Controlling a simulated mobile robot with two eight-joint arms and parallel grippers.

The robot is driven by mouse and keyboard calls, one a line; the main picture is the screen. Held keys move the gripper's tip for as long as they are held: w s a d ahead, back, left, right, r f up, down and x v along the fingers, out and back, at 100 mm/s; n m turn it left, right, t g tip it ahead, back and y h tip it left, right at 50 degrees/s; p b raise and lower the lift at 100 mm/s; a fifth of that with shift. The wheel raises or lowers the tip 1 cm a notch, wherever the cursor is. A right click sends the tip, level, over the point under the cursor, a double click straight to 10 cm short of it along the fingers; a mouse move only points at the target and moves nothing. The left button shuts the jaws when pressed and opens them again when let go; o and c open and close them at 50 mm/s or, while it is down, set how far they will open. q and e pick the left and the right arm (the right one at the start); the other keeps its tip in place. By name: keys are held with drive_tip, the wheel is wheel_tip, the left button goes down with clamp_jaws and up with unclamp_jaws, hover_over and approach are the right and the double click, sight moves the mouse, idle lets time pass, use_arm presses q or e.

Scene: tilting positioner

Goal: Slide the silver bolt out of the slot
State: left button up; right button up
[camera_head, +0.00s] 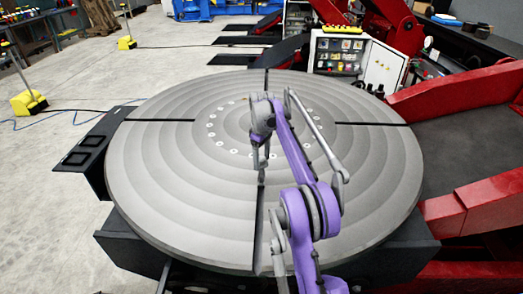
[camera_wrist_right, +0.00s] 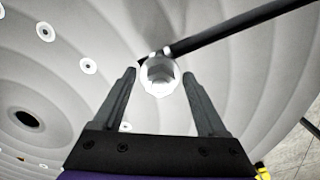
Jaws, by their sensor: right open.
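The silver bolt (camera_wrist_right: 160,76) shows in the right wrist view, with a bright hexagonal head on a round pale base. It sits at the inner end of a dark slot (camera_wrist_right: 235,29) in the grey round table (camera_head: 155,170). My right gripper (camera_wrist_right: 158,75) is open, its two dark fingertips on either side of the bolt with narrow gaps. In the head view my right gripper (camera_head: 260,157) points down near the inner end of the front slot (camera_head: 259,225); I cannot make out the bolt clearly there. My left gripper is not in view.
The table has more slots at the left (camera_head: 160,120), right and back, and a ring of small holes around its middle. Red machine arms (camera_head: 455,100) stand at the right. A control cabinet (camera_head: 340,55) stands behind. Open floor lies at the left.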

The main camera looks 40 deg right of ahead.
sight(261, 166)
drive_tip(key=shift+f, duration=1.9)
clamp_jaws()
